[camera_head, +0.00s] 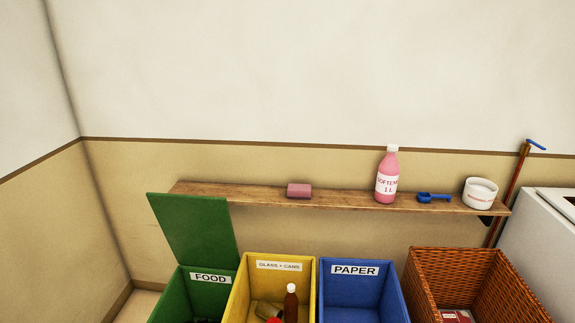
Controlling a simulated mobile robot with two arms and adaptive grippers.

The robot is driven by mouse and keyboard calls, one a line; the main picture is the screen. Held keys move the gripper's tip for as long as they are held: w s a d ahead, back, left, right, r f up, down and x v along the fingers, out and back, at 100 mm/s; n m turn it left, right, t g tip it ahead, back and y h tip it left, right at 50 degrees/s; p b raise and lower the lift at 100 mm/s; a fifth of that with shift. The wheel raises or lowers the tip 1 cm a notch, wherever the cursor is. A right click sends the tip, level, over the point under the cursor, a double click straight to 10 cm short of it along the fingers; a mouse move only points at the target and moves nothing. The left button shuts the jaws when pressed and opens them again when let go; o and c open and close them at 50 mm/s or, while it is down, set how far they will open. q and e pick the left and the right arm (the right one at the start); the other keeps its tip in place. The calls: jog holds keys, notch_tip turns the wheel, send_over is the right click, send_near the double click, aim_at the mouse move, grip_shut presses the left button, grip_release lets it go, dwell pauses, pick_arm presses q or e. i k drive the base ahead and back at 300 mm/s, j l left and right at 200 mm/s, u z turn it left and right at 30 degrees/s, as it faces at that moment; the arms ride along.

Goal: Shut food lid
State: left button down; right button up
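The green food bin (205,292) stands at the lower left with a white FOOD label on the inside of its back wall. Its green lid (193,229) is up, standing open at the bin's back edge and leaning a little to the left. Dark contents show at the bottom edge of the view inside the bin. Neither of my grippers is in view.
A yellow glass and cans bin (277,265), a blue paper bin (356,271) and a wicker basket (432,262) stand to the right. A wooden shelf (345,198) behind holds a pink block, softener bottle, blue scoop and white tub. A white appliance (535,235) is far right.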

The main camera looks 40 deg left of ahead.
aim_at(199, 231)
jog(key=u, duration=2.1)
jog(key=i+j, duration=0.55)
